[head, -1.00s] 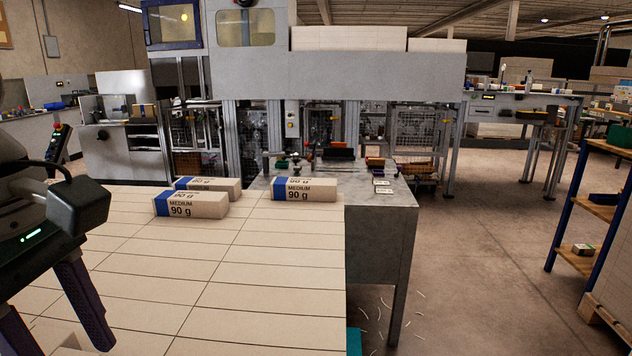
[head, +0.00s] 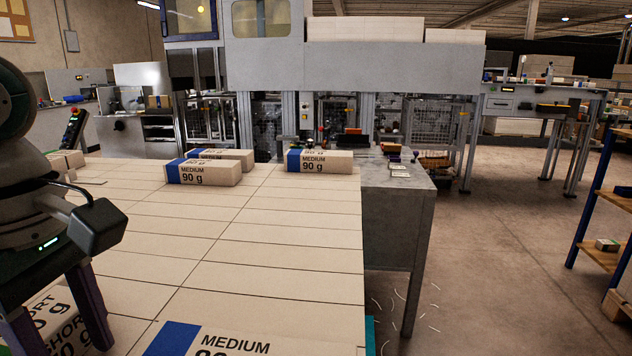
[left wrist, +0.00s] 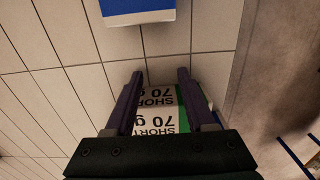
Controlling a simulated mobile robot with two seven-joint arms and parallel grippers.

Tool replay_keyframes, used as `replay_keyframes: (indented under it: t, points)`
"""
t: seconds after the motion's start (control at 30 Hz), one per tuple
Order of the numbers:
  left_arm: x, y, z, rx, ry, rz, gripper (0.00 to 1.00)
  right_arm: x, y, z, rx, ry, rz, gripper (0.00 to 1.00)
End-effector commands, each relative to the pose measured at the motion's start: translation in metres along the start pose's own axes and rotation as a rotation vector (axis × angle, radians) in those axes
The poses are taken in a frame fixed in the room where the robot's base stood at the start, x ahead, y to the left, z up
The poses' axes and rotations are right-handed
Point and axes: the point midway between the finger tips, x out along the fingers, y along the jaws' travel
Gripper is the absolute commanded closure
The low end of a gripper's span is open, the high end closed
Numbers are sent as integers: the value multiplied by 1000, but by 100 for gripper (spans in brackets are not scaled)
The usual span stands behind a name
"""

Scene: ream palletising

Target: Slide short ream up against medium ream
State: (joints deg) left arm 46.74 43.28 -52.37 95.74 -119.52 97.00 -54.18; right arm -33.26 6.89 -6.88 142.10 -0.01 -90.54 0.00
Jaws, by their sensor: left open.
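The short ream, white with "SHORT 70 g" and a green end, lies between my left gripper's fingers in the left wrist view (left wrist: 158,122). In the head view the short ream (head: 42,312) shows at the lower left, partly hidden by the fingers. My left gripper (left wrist: 160,76) is open, one finger on each side of it; contact cannot be told. A medium ream with a blue end (head: 240,343) is cut off at the bottom of the head view. A blue-and-white ream (left wrist: 138,10) lies ahead of the short ream in the wrist view, with a gap between. My right gripper is out of view.
Other medium reams (head: 203,173) (head: 320,161) stand at the far edge of the ream-covered pallet layer (head: 270,240). More reams (head: 66,160) show at the far left. A grey table (head: 400,210) stands behind the right edge. The layer's middle is clear.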

Motion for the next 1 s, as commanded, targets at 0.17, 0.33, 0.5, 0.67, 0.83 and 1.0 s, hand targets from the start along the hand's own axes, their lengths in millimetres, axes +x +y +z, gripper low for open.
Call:
replay_keyframes:
  t: [0.17, 0.33, 0.5, 0.67, 0.83, 1.0]
  points:
    - [1, 0, 0, -1, 0, 0, 45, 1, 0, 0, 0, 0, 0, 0]
    - [1, 0, 0, 0, 0, 0, 45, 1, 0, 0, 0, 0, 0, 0]
    - [1, 0, -1, -1, 0, 0, 45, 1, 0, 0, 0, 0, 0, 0]
    - [1, 0, -5, -1, 1, 0, 45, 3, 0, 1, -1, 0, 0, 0]
    - [1, 0, -11, -2, 1, 0, 45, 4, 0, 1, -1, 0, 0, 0]
    - [2, 0, -16, -1, 1, 0, 45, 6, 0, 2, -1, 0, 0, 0]
